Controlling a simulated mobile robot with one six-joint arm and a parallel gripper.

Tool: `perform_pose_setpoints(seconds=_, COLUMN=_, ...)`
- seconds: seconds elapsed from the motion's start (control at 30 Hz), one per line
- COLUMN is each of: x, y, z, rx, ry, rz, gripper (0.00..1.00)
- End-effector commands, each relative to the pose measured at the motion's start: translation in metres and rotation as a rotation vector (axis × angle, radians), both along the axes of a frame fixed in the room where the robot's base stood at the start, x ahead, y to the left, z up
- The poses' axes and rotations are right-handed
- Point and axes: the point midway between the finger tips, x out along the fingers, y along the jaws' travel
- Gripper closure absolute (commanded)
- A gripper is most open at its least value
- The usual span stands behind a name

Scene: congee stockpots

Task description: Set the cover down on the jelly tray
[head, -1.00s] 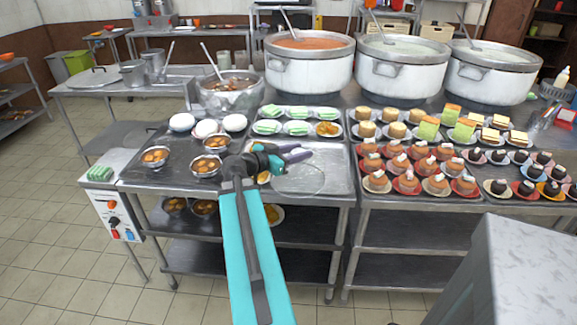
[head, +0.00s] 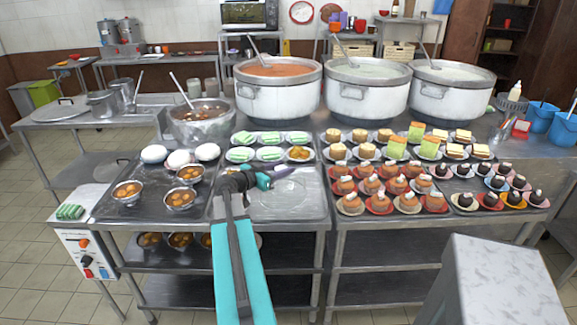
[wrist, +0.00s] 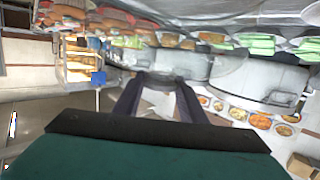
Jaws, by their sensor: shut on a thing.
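My gripper (head: 300,175) reaches over the table from the front, with its fingers pointing right, above a bare steel tray. It is shut on the cover (head: 286,187), a clear, faint piece under the fingers whose outline is hard to make out. In the wrist view the two dark fingers of my gripper (wrist: 158,100) show, and the cover is not clearly visible. The tray of green-and-white jelly pieces (head: 285,146), which also holds a plate of orange food, lies just behind my gripper. The cover appears in front of this tray, not on it.
The bare steel tray (head: 305,208) lies at the table's front. Dessert plates (head: 379,203) crowd the right side. Steel bowls (head: 127,192) and white rounds (head: 154,153) stand left. Large stockpots (head: 277,95) line the back. A grey block (head: 500,280) stands at the front right.

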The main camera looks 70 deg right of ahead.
Motion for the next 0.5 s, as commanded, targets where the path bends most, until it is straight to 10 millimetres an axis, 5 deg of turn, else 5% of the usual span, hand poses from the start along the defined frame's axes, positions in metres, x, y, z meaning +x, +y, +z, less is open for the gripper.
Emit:
perform_pose_setpoints(seconds=0.3, x=-0.001, y=-0.041, z=-0.002, rx=-0.001, ry=0.001, rz=0.0, gripper=0.88)
perform_pose_setpoints(seconds=0.5, x=-0.002, y=-0.051, z=-0.004, rx=-0.001, ry=0.0, rz=0.0, gripper=0.88)
